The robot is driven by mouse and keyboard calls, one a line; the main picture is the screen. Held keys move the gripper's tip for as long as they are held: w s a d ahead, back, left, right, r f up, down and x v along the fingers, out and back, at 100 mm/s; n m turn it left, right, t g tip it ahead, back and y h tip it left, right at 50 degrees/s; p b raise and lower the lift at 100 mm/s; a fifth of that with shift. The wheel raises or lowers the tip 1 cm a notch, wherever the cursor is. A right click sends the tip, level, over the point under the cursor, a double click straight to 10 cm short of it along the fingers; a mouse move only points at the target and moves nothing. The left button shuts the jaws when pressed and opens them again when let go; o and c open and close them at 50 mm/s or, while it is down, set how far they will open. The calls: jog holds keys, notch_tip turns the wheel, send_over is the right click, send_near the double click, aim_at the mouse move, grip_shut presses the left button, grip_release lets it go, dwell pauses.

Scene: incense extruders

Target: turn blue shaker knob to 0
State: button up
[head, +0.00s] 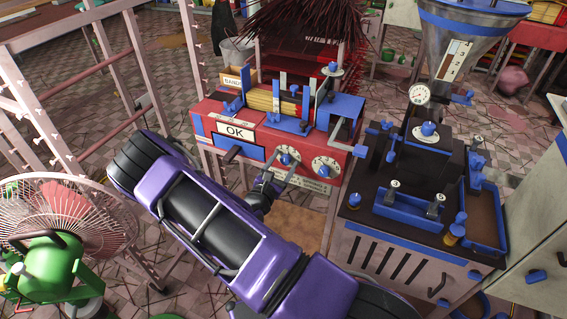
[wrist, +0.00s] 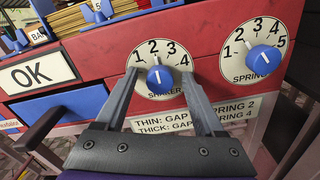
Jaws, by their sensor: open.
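The blue shaker knob (wrist: 160,77) sits on a white round dial on the red machine front, and its dial also shows in the head view (head: 288,155). Numbers 1 to 4 are readable around it. The knob's white mark points roughly upward, around the 2 and 3; I cannot tell the exact value. My gripper (wrist: 160,82) is open, with one finger on each side of the knob and a visible gap to it. In the head view my gripper (head: 276,178) is just in front of the shaker dial. Any 0 or 5 mark is hidden by the fingers.
A second blue knob marked spring (wrist: 263,60) is close on the right. A white OK sign (wrist: 38,73) and a blue drawer (wrist: 62,108) are on the left. A dark machine with blue fittings (head: 410,190) stands to the right. A pink rack (head: 75,90) is on the left.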

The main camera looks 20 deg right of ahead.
grip_shut()
jog(key=shift+n, duration=0.3)
jog(key=n+p, duration=0.1)
jog(key=n, duration=0.1)
jog(key=shift+r+n+p, duration=0.1)
jog(key=shift+n+p, duration=0.2)
jog(key=shift+n, duration=0.1)
jog(key=n+p, duration=0.1)
jog(key=n, duration=0.2)
jog(key=shift+n, duration=0.3)
jog(key=n+p, duration=0.1)
jog(key=n, duration=0.2)
jog(key=shift+a+n, duration=0.1)
jog(key=shift+n, duration=0.2)
jog(key=shift+w+n+p, duration=0.1)
jog(key=shift+n+p, duration=0.35)
jog(key=shift+n, duration=1.35)
